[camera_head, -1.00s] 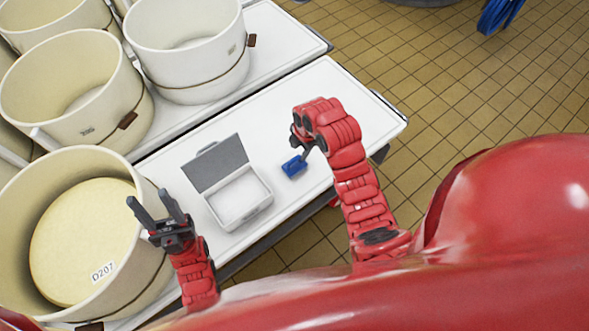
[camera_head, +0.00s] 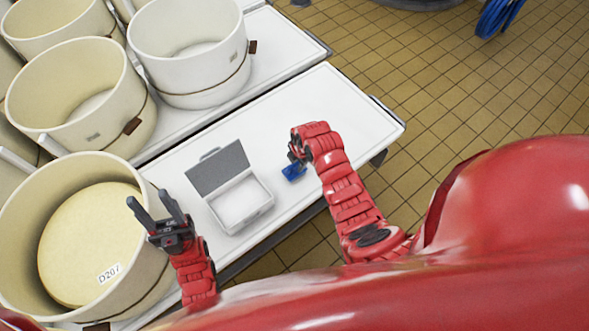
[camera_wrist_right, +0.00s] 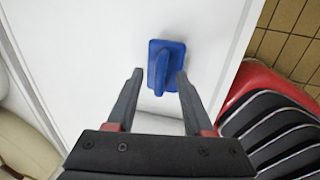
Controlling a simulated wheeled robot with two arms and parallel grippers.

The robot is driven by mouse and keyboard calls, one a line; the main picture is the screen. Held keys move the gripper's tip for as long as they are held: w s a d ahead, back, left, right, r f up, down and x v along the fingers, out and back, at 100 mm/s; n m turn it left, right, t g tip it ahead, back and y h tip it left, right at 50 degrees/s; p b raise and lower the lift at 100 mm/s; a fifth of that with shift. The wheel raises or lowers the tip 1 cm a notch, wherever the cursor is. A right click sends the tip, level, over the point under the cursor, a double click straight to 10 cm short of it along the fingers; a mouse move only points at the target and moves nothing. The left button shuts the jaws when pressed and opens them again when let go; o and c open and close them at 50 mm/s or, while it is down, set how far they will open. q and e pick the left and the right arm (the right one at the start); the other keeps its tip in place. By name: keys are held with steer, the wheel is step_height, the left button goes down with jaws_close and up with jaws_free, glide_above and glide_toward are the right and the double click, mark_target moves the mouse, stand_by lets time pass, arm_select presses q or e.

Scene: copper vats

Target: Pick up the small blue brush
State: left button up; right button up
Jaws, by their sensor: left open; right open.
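The small blue brush (camera_head: 293,171) lies on the white table, just right of the open box in the head view. In the right wrist view the brush (camera_wrist_right: 166,66) shows a flat blue block with a raised handle toward the fingers. My right gripper (camera_wrist_right: 159,80) is open there, its two fingertips on either side of the handle's line, holding nothing. In the head view my right gripper (camera_head: 294,158) is close above the brush and partly hides it. Whether it touches the brush I cannot tell. My left gripper (camera_head: 155,210) is open and empty in front of the cheese vat.
An open grey-lidded box (camera_head: 241,204) stands on the white table (camera_head: 350,105) between my grippers. A round vat with a cheese wheel labelled D207 (camera_head: 90,245) is at the left. Several cream vats (camera_head: 80,95) stand behind. The table's right end is clear.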

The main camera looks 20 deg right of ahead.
jaws_close()
stand_by(1.4)
